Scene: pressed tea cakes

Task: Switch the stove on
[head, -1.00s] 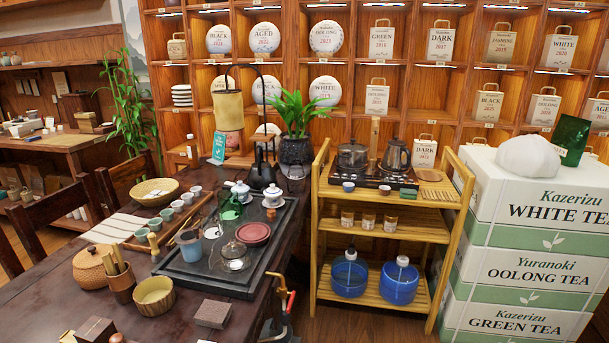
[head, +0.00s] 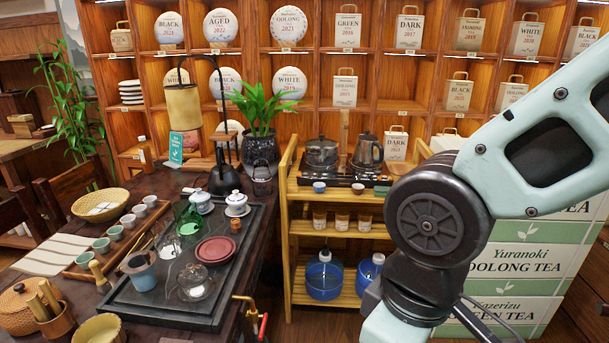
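The stove (head: 343,181) is a dark, low, flat unit on the top shelf of the bamboo cart (head: 302,187) in the head view. A dark glass-like pot (head: 321,153) stands on its left part and a dark metal kettle (head: 367,153) on its right part. I cannot make out its controls or whether it is lit. My arm, pale with dark joints, fills the right side of the view, in front of the cart's right part. My gripper is outside the view.
A tea table (head: 150,185) with a dark tray (head: 160,312), cups and pots stands left of the cart. A faucet (head: 262,322) juts from its near edge. Stacked tea boxes (head: 520,257) stand at right, partly behind my arm. Tea shelves line the back.

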